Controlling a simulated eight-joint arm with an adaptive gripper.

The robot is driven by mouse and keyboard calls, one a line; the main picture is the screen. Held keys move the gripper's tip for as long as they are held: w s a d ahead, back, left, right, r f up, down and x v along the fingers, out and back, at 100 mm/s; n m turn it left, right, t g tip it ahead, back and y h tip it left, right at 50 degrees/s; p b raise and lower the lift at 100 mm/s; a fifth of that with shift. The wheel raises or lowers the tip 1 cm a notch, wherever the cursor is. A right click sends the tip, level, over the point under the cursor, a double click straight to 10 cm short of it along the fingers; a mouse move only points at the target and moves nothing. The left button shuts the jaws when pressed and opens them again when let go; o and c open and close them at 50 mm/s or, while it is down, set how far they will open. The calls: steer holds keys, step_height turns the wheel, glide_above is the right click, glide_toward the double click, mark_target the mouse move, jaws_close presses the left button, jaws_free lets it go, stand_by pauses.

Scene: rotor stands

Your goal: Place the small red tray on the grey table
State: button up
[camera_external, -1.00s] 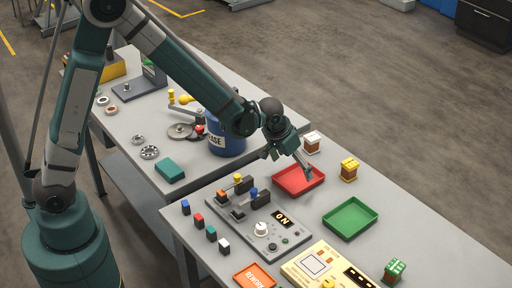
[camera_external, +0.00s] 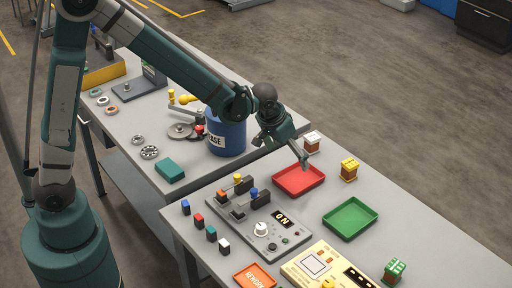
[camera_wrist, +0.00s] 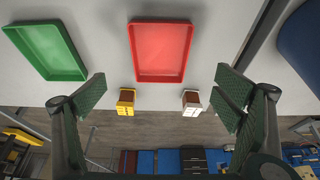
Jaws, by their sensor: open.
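The small red tray (camera_external: 299,180) lies flat and empty on the grey table (camera_external: 404,222), near the edge by the gap to the other table. It also shows at the top middle of the wrist view (camera_wrist: 161,50). My gripper (camera_external: 302,163) is just above the tray's far rim in the external view, apart from it as far as I can tell. In the wrist view my gripper (camera_wrist: 165,90) has its two green fingers wide apart with nothing between them.
A green tray (camera_external: 350,219), a yellow-topped block (camera_external: 349,169) and a white-topped block (camera_external: 312,142) stand near the red tray. A switch panel (camera_external: 258,226) is in front of it. A blue barrel (camera_external: 226,133) stands on the other table.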

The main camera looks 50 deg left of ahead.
steer(key=shift+r, duration=0.1)
stand_by(0.4)
steer(key=s+a+r+t, duration=0.1)
steer(key=s+a+r, duration=1)
steer(key=s+r, duration=0.25)
steer(key=s+a+r, duration=0.2)
steer(key=s+a, duration=0.2)
steer(key=s, duration=0.6)
steer(key=s+a+r+t, duration=0.1)
steer(key=s+a, duration=0.4)
steer(key=s, duration=0.5)
steer(key=shift+r+t, duration=0.3)
steer(key=shift+r, duration=0.05)
